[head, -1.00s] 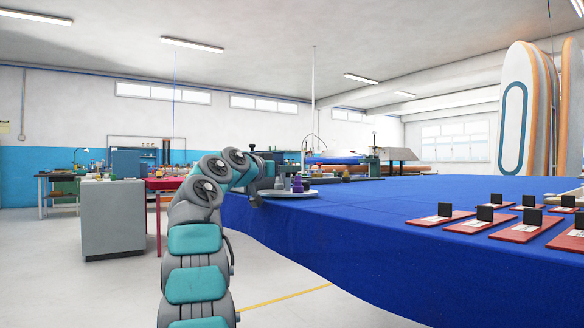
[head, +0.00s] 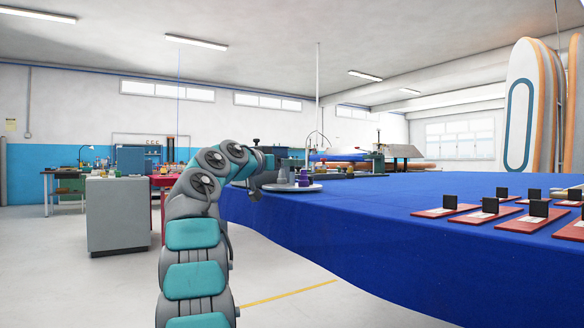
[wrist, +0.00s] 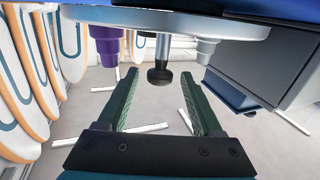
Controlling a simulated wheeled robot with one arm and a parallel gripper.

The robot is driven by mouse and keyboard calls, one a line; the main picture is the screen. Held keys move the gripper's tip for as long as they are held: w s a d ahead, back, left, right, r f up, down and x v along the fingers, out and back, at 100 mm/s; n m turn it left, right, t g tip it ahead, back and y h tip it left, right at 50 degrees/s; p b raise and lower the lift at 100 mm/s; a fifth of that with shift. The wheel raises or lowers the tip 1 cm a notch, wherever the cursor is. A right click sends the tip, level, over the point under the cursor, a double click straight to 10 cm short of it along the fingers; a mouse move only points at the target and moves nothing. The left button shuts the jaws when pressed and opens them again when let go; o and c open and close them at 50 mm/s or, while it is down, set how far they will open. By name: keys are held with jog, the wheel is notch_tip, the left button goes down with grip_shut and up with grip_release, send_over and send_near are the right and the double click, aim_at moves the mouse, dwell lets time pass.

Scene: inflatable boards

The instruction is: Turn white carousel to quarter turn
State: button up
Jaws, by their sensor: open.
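The white carousel (head: 312,188) is a round disc at the left end of the blue table, with a purple stepped piece (head: 304,178) and greyish pieces on it. The wrist view is upside down. There the disc (wrist: 225,28) spans the top, with the purple piece (wrist: 106,45) at left and a pale stepped piece (wrist: 196,50) at right. A black knob (wrist: 160,77) on a silver post stands on the disc. My gripper (wrist: 160,76) is open, its green fingers either side of the knob with gaps showing. In the head view the arm largely hides the fingers.
The blue-covered table (head: 370,215) extends right, with several red plates with black blocks (head: 490,206) on it. A grey cabinet (head: 117,215) stands on the floor at left. Tall boards (head: 520,105) lean at the back right. A dark grey box (wrist: 268,60) shows beside the disc in the wrist view.

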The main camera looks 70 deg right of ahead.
jog(key=v, duration=0.3)
jog(key=shift+v, duration=1.55)
